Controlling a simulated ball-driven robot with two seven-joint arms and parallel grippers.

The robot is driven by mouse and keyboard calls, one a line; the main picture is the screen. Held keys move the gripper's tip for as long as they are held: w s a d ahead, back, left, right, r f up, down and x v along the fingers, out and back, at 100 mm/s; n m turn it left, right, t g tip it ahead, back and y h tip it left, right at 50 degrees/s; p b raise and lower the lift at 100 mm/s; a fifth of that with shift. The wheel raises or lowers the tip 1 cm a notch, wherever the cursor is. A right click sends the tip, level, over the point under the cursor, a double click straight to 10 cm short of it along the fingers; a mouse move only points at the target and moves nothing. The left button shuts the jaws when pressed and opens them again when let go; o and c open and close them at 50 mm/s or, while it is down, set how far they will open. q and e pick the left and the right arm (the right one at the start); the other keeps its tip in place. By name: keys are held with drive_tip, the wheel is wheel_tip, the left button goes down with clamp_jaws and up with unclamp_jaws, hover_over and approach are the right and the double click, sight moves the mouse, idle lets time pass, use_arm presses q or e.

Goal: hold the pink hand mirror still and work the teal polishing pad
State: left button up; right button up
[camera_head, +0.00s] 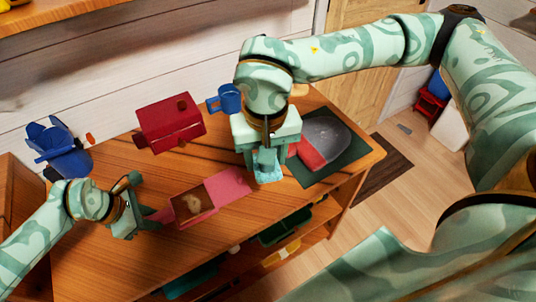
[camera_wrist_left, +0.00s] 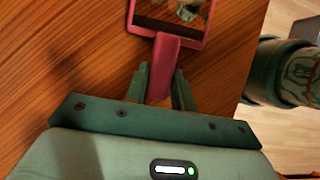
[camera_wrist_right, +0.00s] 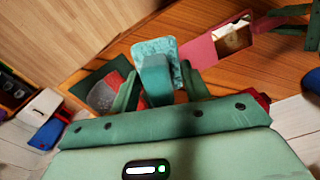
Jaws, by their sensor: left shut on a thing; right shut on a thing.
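The pink hand mirror (camera_head: 184,210) lies over the wooden table; its pink frame shows in the left wrist view (camera_wrist_left: 135,24), cut off at the top edge. My left gripper (camera_head: 148,217) is shut on its handle (camera_wrist_left: 163,68). The mirror face shows a pale reflection. The teal polishing pad (camera_head: 268,177) is in my right gripper (camera_head: 265,160), shut on its block-like grip (camera_wrist_right: 157,80). The pad's speckled teal base shows in the right wrist view (camera_wrist_right: 150,49). In the head view the pad is right of the mirror, apart from it, beyond a flat pink piece (camera_head: 229,184).
A dark red box (camera_head: 168,125) and blue mug (camera_head: 229,99) stand at the back of the table (camera_head: 110,260). A blue object (camera_head: 62,148) is at the left. A grey and red item (camera_head: 325,138) lies on a dark green mat (camera_head: 345,160) at the right.

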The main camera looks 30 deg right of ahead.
drive_tip(key=w+a+f+m, duration=0.5)
drive_tip(key=a+m, duration=0.3)
drive_tip(key=m, duration=1.6)
hover_over(197, 213)
drive_tip(key=shift+f, duration=5.2)
drive_tip(key=shift+w+f, duration=0.15)
drive_tip(key=shift+f, duration=0.75)
drive_tip(key=shift+w, duration=3.45)
drive_tip(key=shift+s, duration=3.55)
wheel_tip(197, 213, up, 8)
